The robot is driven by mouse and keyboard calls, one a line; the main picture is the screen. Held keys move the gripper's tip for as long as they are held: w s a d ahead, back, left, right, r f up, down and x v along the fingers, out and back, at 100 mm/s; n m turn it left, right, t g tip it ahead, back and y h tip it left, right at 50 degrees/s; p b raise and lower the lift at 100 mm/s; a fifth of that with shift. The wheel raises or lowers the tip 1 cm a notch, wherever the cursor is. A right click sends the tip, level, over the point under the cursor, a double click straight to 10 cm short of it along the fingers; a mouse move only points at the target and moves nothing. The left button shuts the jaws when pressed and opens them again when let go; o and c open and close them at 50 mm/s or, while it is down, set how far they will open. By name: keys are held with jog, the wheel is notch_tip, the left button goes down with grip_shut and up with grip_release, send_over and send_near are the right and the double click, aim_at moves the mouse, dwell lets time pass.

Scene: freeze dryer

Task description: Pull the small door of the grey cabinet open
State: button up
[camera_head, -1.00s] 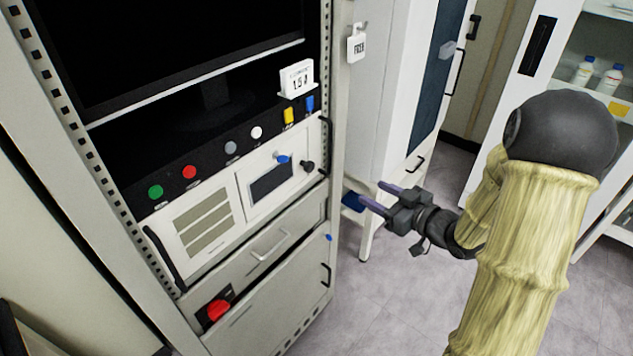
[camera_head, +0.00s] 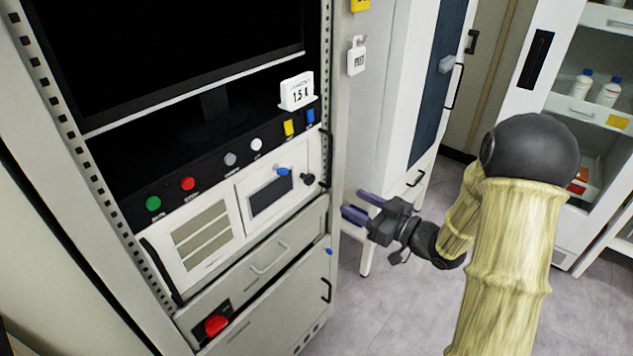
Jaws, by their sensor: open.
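The grey cabinet (camera_head: 338,150) stands at the left and centre, with a black screen in its upper part. A small light door panel (camera_head: 236,207) with a dark window (camera_head: 271,196) sits in its middle front. It looks closed. A blue knob (camera_head: 283,171) and a black knob (camera_head: 308,180) are at its upper right. A lower door (camera_head: 270,312) with a black handle (camera_head: 326,290) also looks closed. My gripper (camera_head: 353,203) is open and empty, right of the cabinet's front edge, its fingers pointing left. It appears apart from the door and knobs.
A white cabinet (camera_head: 385,100) stands behind my gripper, and a glass-fronted cabinet (camera_head: 560,60) with bottles is at the right. A drawer (camera_head: 255,275) with a pale handle lies below the small door. The grey floor (camera_head: 400,310) right of the cabinet is clear.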

aim_at(312, 179)
jog(key=p+x, duration=0.1)
jog(key=x, duration=1.1)
jog(key=shift+w+a, duration=0.15)
jog(key=shift+a, duration=0.05)
jog(key=shift+c, duration=0.2)
grip_shut()
